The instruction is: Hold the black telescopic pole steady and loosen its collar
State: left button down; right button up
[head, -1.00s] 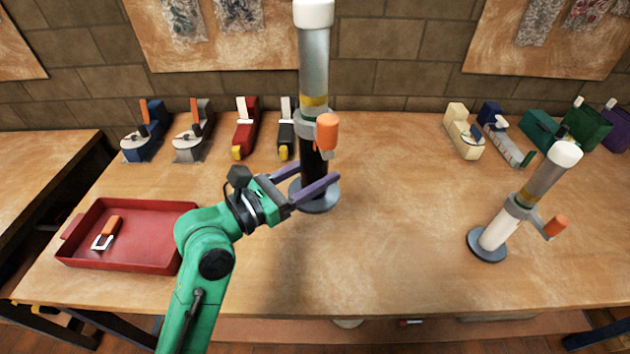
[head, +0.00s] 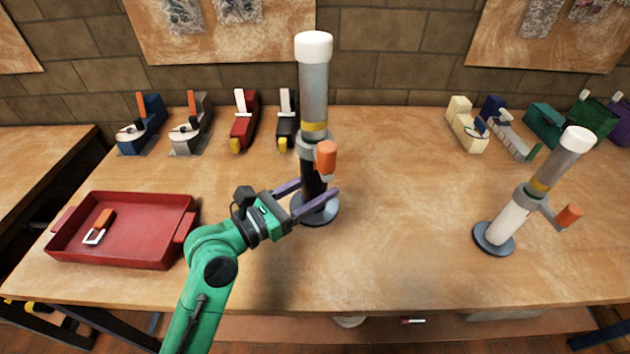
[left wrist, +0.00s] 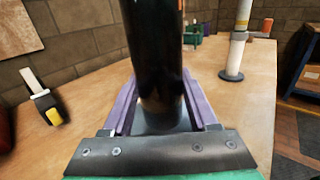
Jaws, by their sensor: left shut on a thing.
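The black telescopic pole (head: 313,180) stands upright on a round grey base (head: 324,213) near the middle of the table. Its upper tube is grey with a yellow band and a white cap. A grey collar (head: 306,146) with an orange-ended handle (head: 326,157) sits where the black and grey tubes meet. My left gripper (head: 313,194) is shut on the black lower tube, below the collar. In the left wrist view its purple fingers lie on both sides of the black tube (left wrist: 154,50). My right gripper is not in view.
A second pole, with a white lower tube (head: 508,222), stands at the right. A red tray (head: 130,258) with an orange-handled item (head: 103,220) lies at the left. Several clamp-like tools line the back. The table's middle right is clear.

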pick_arm(q)
notch_tip(320, 180, down, 12)
jog(key=b, duration=0.6)
jog(key=shift+f+b, duration=0.1)
jog(key=shift+b, duration=0.25)
jog(key=shift+f, duration=0.3)
dwell(0.4)
dwell(0.3)
